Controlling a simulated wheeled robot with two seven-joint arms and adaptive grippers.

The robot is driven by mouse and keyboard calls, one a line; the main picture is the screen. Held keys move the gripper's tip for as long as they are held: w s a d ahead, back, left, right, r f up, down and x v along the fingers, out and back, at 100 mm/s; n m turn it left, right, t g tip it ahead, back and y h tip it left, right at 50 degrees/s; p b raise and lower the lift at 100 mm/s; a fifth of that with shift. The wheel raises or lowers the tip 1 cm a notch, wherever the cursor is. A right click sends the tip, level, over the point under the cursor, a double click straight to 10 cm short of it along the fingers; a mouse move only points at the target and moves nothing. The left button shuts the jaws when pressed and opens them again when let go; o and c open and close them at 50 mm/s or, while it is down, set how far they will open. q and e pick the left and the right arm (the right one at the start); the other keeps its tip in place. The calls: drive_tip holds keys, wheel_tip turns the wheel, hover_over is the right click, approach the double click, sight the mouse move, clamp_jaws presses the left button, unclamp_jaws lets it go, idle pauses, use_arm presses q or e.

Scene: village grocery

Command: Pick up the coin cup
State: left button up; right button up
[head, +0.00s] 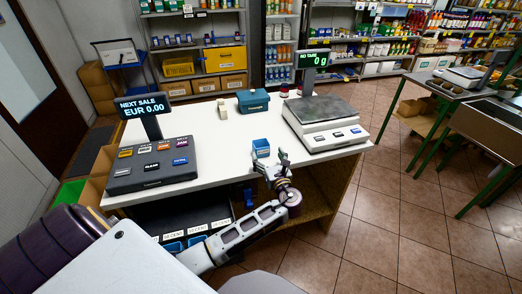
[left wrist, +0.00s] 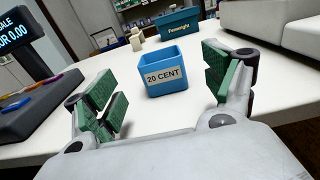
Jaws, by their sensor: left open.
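The coin cup is a small blue square cup (head: 261,147) near the front edge of the white counter, left of the scale. In the left wrist view the cup (left wrist: 166,74) stands upright and carries a "20 CENT" label. My left gripper (head: 270,160) is open at the counter's front edge, just in front of the cup. In the left wrist view its green-padded fingers (left wrist: 160,95) are spread to either side, with the cup beyond and between them, apparently untouched. The inside of the cup is mostly hidden. My right gripper is not in view.
A cash register (head: 152,167) stands left on the counter (head: 215,150), a scale (head: 325,118) right. A teal box (head: 253,101) and a small beige item (head: 222,109) stand behind the cup. Below the counter are labelled coin compartments (head: 198,228). The counter's middle is clear.

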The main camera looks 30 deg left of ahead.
sight(263, 148)
use_arm(q)
drive_tip(key=x, duration=0.3)
drive_tip(key=shift+w+a, duration=0.3)
drive_tip(key=shift+a, duration=0.05)
drive_tip(key=x, duration=0.3)
drive_tip(key=shift+w+a+r, duration=0.1)
drive_tip(key=shift+a, duration=0.1)
drive_tip(key=shift+w+a, duration=0.35)
drive_tip(key=shift+a, duration=0.05)
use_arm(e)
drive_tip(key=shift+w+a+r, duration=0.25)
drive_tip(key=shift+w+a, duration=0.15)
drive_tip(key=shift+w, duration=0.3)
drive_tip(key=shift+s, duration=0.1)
